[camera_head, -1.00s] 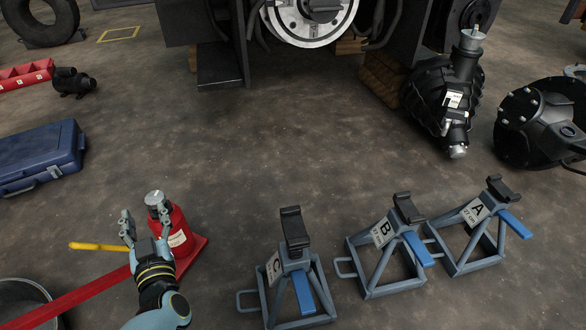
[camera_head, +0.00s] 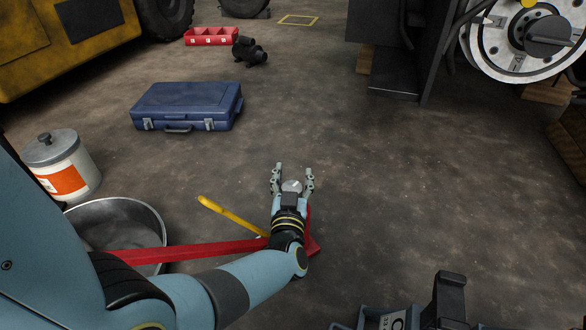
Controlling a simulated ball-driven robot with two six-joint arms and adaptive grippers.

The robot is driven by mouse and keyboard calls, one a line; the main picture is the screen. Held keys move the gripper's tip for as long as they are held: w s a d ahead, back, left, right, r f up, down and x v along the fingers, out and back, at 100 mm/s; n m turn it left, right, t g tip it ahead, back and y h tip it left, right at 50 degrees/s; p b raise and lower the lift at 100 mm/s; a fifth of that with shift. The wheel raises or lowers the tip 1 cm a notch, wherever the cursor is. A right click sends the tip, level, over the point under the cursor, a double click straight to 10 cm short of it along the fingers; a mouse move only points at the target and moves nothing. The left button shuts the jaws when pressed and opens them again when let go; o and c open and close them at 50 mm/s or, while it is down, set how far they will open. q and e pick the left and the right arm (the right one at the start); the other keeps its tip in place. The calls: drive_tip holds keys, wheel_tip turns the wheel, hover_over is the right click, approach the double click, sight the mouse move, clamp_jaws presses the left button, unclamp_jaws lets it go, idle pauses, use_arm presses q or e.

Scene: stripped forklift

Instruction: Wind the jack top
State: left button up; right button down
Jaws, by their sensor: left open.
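The red bottle jack (camera_head: 313,243) stands on the floor, mostly hidden behind my left gripper and wrist. Its round silver top (camera_head: 292,186) shows between the fingers of my left gripper (camera_head: 293,172). The gripper is open, one finger on each side of the top. I cannot tell whether either finger touches it. The jack's long red handle (camera_head: 190,251) runs left along the floor, and a yellow bar (camera_head: 232,216) lies to the left of the gripper. My right gripper is not in view.
A metal basin (camera_head: 155,222) and a white tub with an orange label (camera_head: 62,168) stand to the left. A blue case (camera_head: 187,103) lies farther back. Jack stand C (camera_head: 449,294) is cut off at lower right. Floor right of the jack is clear.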

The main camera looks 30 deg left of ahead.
use_arm(q)
drive_tip(key=shift+w, duration=0.15)
drive_tip(key=shift+a, duration=0.1)
drive_tip(key=c, duration=1)
clamp_jaws()
drive_tip(key=shift+f, duration=0.1)
